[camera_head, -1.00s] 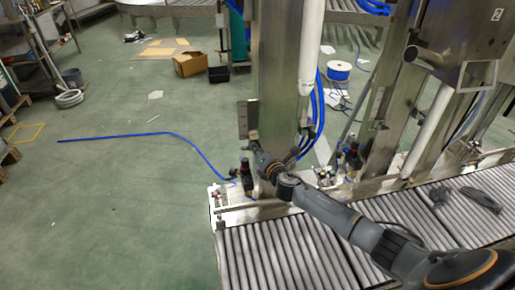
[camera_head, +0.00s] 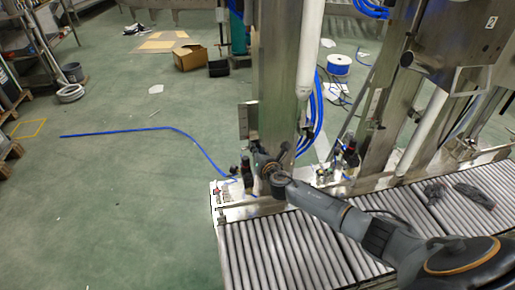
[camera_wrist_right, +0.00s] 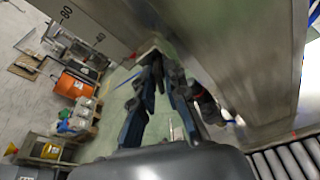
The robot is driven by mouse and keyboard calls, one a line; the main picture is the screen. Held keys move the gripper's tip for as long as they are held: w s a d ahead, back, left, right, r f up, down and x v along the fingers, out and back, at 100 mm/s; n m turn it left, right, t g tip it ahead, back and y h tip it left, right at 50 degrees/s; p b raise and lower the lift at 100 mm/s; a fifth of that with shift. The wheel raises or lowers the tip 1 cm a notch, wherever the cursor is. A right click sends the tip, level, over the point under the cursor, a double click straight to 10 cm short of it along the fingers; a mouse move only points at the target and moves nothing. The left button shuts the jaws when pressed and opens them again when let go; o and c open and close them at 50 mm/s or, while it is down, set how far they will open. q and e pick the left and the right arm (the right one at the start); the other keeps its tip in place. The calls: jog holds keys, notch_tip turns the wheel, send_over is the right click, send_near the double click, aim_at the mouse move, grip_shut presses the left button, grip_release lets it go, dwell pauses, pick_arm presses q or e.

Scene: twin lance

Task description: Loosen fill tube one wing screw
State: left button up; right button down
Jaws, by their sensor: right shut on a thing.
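My right gripper (camera_head: 258,150) is at the lower part of the upright steel column (camera_head: 276,70), close to a small metal plate (camera_head: 247,122) on its left side. In the right wrist view its two dark fingers (camera_wrist_right: 156,62) converge against the column's edge, shut on a small part there, which I take to be the wing screw. The screw itself is hidden between the fingertips. A white fill tube (camera_head: 308,55) hangs along the column's right side. A second white tube (camera_head: 424,130) stands further right. My left gripper is not in view.
A roller conveyor (camera_head: 300,250) runs below my right arm. Blue hoses (camera_head: 316,115) hang beside the column. Small fittings (camera_head: 345,160) stand on the machine base to the right. Dark objects (camera_head: 474,195) lie on the rollers at right. The green floor at left is mostly open.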

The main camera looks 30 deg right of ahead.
jog(key=shift+w+d+r, duration=0.1)
jog(key=shift+w+r, duration=0.05)
jog(key=shift+r, duration=0.15)
jog(key=shift+r+n+p, duration=0.25)
jog(key=shift+n+p, duration=0.05)
jog(key=shift+p, duration=0.35)
jog(key=shift+n+h+p, duration=0.4)
jog(key=shift+n+p, duration=0.2)
jog(key=shift+p, duration=0.05)
jog(key=shift+f+n+p, duration=0.1)
jog(key=shift+n+p, duration=0.45)
jog(key=shift+n, duration=0.05)
jog(key=shift+f, duration=0.15)
